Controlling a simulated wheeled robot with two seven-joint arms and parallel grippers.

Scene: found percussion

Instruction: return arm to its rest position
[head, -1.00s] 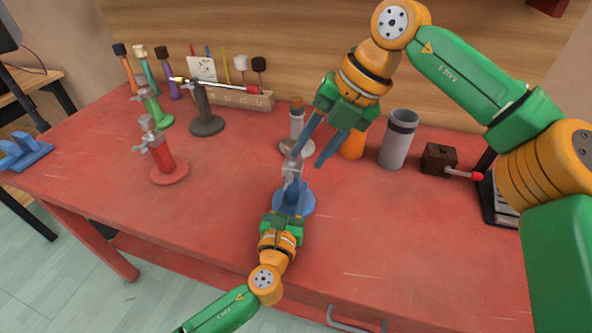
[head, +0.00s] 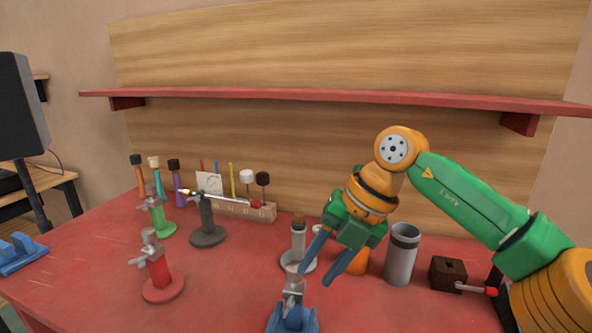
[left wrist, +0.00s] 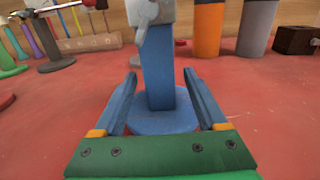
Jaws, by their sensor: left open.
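My left gripper (left wrist: 160,82) is open in the left wrist view, one blue finger on each side of the post of a blue clamp stand (left wrist: 158,65). The fingers look apart from the post; its round base lies flat on the red table. In the head view, my left gripper (head: 292,322) shows only at the bottom edge, around the blue stand, whose grey clamp (head: 293,284) rises above it; the rest of that arm is out of frame. My right gripper (head: 316,275) is open and empty, pointing down just above and right of that clamp.
A red stand (head: 160,275), green stand (head: 160,215) and dark stand (head: 207,220) holding a rod are at left. A white-grey stand (head: 298,245), grey cylinder (head: 401,255) and dark box (head: 448,273) are behind and right. A red shelf (head: 330,97) crosses the wall above.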

